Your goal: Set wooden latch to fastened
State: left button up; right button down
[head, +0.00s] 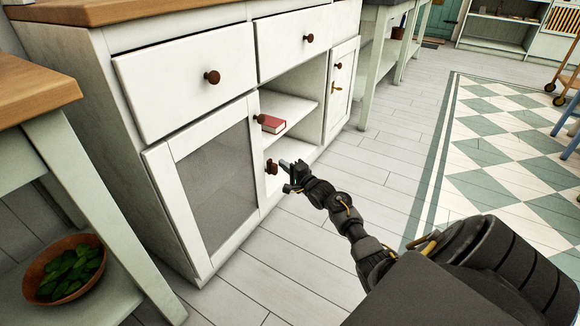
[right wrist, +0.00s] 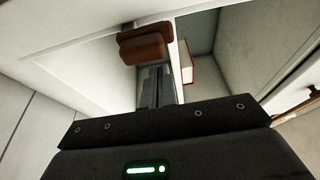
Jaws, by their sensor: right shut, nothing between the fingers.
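The brown wooden latch (head: 271,167) sits at the right edge of a white cabinet door (head: 160,188) with a grey panel. In the right wrist view the latch (right wrist: 145,46) shows as a dark reddish-brown block just beyond my fingertips. I cannot tell for sure whether it is turned to fastened. My right gripper (head: 286,163) is shut and empty, just right of the latch in the head view. Its fingers (right wrist: 157,88) point at the latch, and whether they touch it is unclear. My left gripper is not in view.
A red book (head: 270,123) lies on the open shelf right of the door, and it shows in the right wrist view (right wrist: 187,63). Drawers with round brown knobs (head: 212,77) are above. A bowl of leaves (head: 65,270) stands at lower left. The floor in front is clear.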

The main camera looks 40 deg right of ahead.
jog(key=shift+s+a, duration=0.1)
jog(key=shift+a, duration=0.35)
